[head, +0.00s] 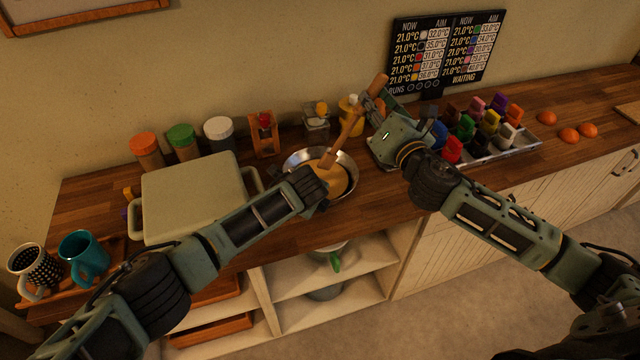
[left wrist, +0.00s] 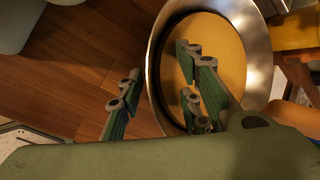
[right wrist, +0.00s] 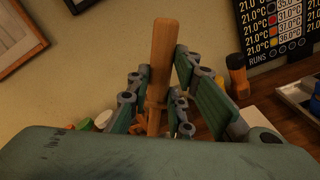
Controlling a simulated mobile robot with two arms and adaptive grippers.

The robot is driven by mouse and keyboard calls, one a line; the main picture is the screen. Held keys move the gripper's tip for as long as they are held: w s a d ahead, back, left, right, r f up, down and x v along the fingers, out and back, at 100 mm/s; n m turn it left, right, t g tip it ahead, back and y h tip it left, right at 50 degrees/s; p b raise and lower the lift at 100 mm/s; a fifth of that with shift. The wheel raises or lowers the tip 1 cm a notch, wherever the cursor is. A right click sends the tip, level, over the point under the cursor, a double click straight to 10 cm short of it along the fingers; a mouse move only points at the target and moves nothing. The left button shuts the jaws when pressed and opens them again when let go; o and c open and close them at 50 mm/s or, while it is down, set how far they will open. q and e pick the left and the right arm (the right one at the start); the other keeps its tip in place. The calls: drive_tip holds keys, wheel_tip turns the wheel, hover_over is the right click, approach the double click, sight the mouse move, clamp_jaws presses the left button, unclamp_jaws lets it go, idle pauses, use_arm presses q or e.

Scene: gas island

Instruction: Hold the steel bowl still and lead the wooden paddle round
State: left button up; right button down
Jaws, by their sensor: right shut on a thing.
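The steel bowl (head: 298,158) stands on the wooden counter, with a yellow-orange filling (left wrist: 228,50) inside. My left gripper (head: 318,185) is at the bowl's near side. In the left wrist view its fingers (left wrist: 158,98) are apart, one outside the bowl's wall and the others over the inside, with the rim between them. The wooden paddle (head: 345,134) leans up to the right, its low end in the bowl. My right gripper (head: 371,110) is shut on the paddle's upper handle, which also shows upright between the fingers in the right wrist view (right wrist: 161,60).
A large pale lidded box (head: 195,195) stands left of the bowl, with mugs (head: 82,255) beyond it. Jars (head: 182,140) line the back. A tray of coloured blocks (head: 510,150) and orange lumps (head: 568,135) lie right. A display board (head: 447,50) reads WAITING.

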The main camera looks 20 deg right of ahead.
use_arm(q)
drive_tip(key=shift+s+r, duration=0.1)
drive_tip(key=shift+r, duration=0.05)
drive_tip(key=v, duration=1.1)
drive_tip(key=shift+s+r, duration=0.2)
drive_tip(key=shift+r, duration=0.1)
